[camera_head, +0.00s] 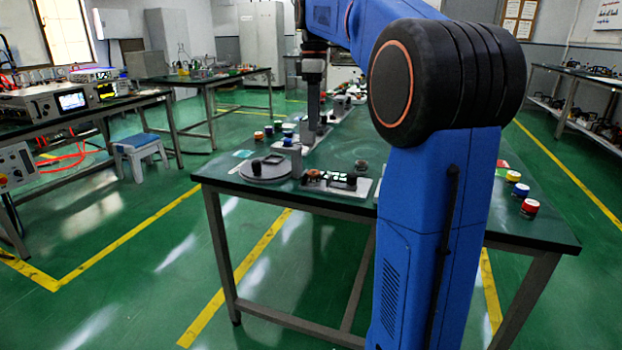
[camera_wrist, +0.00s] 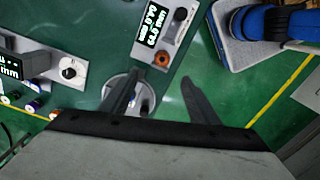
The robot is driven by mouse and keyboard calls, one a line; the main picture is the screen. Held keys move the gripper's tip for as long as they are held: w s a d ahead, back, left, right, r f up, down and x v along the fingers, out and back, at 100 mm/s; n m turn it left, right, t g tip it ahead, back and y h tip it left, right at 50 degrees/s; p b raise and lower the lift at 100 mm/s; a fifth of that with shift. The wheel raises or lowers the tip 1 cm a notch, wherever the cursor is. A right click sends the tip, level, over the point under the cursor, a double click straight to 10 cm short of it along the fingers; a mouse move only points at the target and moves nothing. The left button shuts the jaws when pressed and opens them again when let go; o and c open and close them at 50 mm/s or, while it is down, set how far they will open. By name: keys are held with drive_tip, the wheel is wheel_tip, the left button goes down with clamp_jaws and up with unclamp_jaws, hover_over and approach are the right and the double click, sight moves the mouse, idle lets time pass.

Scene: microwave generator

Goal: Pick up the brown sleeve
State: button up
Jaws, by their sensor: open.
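A small orange-brown ring-shaped piece, probably the brown sleeve (camera_wrist: 161,58), sits at the end of a white instrument panel (camera_wrist: 165,22) with a lit display. In the wrist view it shows just beyond the space between my fingertips. In the head view a small brown piece (camera_head: 314,174) on a panel near the table's front edge looks like the same sleeve. My gripper (camera_wrist: 160,82) is open and nothing shows between its fingers. In the head view my gripper (camera_head: 311,128) points down over the table, behind that panel; its fingertips are hard to make out.
A round grey base (camera_head: 266,170) with a black knob stands left of the panel; part of a round base (camera_wrist: 118,88) shows behind my left finger. Coloured caps (camera_head: 521,190) stand on the table's right side. Another display panel (camera_wrist: 40,62) lies left. Bare green tabletop (camera_head: 230,172) lies around them.

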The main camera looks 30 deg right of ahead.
hover_over(315, 172)
drive_tip(key=f, duration=1.1)
drive_tip(key=shift+w+f, duration=0.2)
drive_tip(key=shift+w, duration=0.05)
drive_tip(key=shift+s+f, duration=0.15)
drive_tip(key=shift+f, duration=1.2)
drive_tip(key=shift+s+f, duration=0.1)
drive_tip(key=shift+f, duration=1.25)
drive_tip(key=shift+c, duration=0.5)
drive_tip(key=c, duration=1.1)
drive_tip(key=shift+c, duration=0.2)
wheel_tip(315, 172, up, 10)
